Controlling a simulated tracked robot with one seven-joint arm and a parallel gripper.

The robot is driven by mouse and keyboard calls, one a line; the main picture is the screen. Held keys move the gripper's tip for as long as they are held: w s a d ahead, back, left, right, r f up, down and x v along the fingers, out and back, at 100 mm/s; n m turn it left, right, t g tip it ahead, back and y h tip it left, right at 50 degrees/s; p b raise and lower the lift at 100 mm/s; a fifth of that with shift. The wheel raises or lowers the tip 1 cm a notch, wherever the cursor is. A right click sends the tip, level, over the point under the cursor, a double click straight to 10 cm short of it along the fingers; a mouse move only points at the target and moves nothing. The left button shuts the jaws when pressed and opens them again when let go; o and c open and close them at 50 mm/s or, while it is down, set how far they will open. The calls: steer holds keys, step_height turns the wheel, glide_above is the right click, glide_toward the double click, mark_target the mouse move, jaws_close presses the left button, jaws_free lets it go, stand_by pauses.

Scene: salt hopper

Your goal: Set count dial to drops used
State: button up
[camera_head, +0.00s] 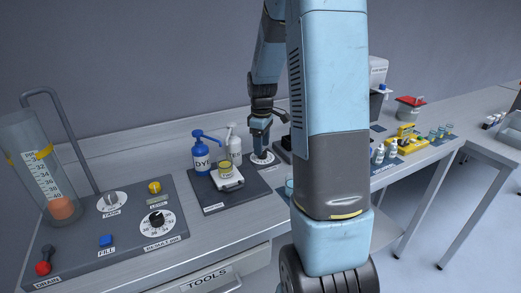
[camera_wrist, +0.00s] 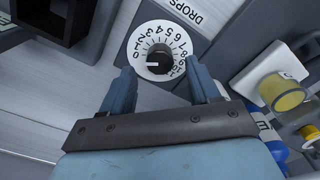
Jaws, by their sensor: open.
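The count dial (camera_wrist: 160,50) is a white numbered disc with a black knob (camera_wrist: 158,60) at its centre, beside a DROPS label (camera_wrist: 185,12) in the wrist view. A white mark on the knob points roughly left in that view; I cannot read the number at its tip for certain. In the head view the dial (camera_head: 264,159) lies flat at the right of a dark panel, under my gripper (camera_head: 260,139). In the wrist view my gripper (camera_wrist: 163,85) is open and empty, its fingers apart below the knob.
A blue DYE pump bottle (camera_head: 202,153), a white pump bottle (camera_head: 234,146) and a cup of yellow liquid (camera_head: 225,169) stand just left of the dial. A dark box is close on its right. Further left are a tank (camera_head: 38,165) and a control panel (camera_head: 110,243).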

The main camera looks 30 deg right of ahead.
steer(key=shift+f, duration=1.2)
steer(key=shift+a, duration=0.1)
steer(key=c, duration=1)
